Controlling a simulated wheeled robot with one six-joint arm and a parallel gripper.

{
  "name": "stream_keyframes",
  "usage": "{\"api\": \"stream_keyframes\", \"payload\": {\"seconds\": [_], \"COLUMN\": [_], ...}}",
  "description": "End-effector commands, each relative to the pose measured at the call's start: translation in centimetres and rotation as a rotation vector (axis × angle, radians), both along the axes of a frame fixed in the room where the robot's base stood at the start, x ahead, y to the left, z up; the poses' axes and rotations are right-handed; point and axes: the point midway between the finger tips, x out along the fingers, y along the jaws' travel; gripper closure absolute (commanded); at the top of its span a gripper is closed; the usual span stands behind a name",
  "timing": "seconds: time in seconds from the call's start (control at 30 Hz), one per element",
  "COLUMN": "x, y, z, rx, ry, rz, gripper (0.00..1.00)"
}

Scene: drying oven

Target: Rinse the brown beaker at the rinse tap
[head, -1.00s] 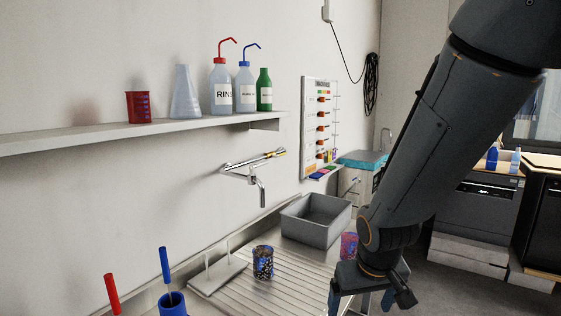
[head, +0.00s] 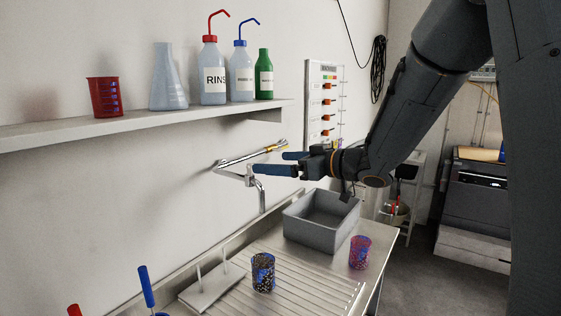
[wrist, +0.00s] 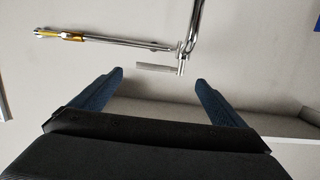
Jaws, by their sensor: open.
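A dark brown-black speckled beaker with blue patches (head: 263,277) stands upright on the ribbed drainboard; it looks like the brown one, though its colour is mixed. A chrome wall tap (head: 262,196) with a downturned spout is above and behind it, and it also shows in the wrist view (wrist: 193,35). My gripper (head: 269,163) is open and empty, with blue fingers pointing left near the tap, well above the beaker. In the wrist view its fingers (wrist: 159,77) are spread with nothing between them, and the tap is beyond the tips.
A grey basin (head: 305,232) is below my gripper. A red-purple speckled beaker (head: 360,250) stands right of it. A peg rack (head: 212,290) is left. The wall shelf (head: 190,118) holds a red beaker (head: 105,97), a flask (head: 168,80) and bottles (head: 214,72).

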Motion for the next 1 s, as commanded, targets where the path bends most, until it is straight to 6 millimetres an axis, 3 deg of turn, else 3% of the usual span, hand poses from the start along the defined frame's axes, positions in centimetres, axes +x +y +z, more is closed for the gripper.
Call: {"api": "stream_keyframes", "payload": {"seconds": [0.5, 0.9, 1.0], "x": [3.9, 4.3, 4.3], "y": [5.3, 5.9, 5.9], "z": [-1.0, -1.1, -1.1], "rx": [0.000, -0.001, -0.001], "ry": [0.002, 0.000, 0.000], "rz": [0.001, 0.001, 0.001], "gripper": [0.05, 0.05, 0.22]}}
